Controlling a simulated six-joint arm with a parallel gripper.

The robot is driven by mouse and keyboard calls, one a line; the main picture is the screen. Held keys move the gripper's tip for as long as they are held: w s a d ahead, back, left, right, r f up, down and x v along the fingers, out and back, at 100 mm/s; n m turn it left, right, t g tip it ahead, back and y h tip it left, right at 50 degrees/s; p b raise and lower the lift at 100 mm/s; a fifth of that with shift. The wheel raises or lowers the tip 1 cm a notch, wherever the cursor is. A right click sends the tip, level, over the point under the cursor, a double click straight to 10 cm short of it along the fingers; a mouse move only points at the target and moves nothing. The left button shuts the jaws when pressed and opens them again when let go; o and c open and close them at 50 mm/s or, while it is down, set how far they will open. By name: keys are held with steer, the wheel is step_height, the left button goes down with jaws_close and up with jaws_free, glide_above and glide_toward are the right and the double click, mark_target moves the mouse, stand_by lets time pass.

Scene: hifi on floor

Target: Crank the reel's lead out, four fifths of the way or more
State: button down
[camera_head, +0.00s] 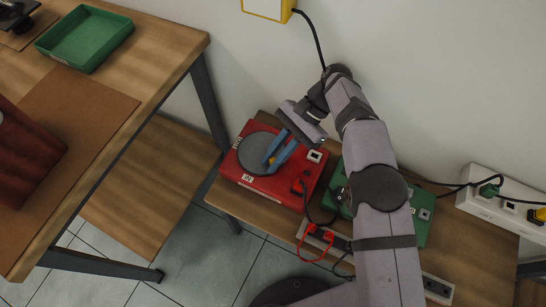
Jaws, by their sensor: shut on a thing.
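The reel looks to be the red box (319,165) with a round grey disc (250,150) on its top, standing on a low wooden bench. My gripper (272,160) reaches down over the disc with its two blue fingers. The fingers are shut on a small yellow knob (272,160) at the disc's right side. The fingers hide most of the knob. How far the lead is out cannot be told.
A green box (421,225) stands right of the reel, partly behind my arm. A white socket block (490,200) is at right. A taller table with a green tray (85,38) stands at left.

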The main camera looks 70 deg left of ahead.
steer(key=c, duration=1.7)
jaws_free()
step_height(320, 180, up, 10)
steer(key=shift+p, duration=0.75)
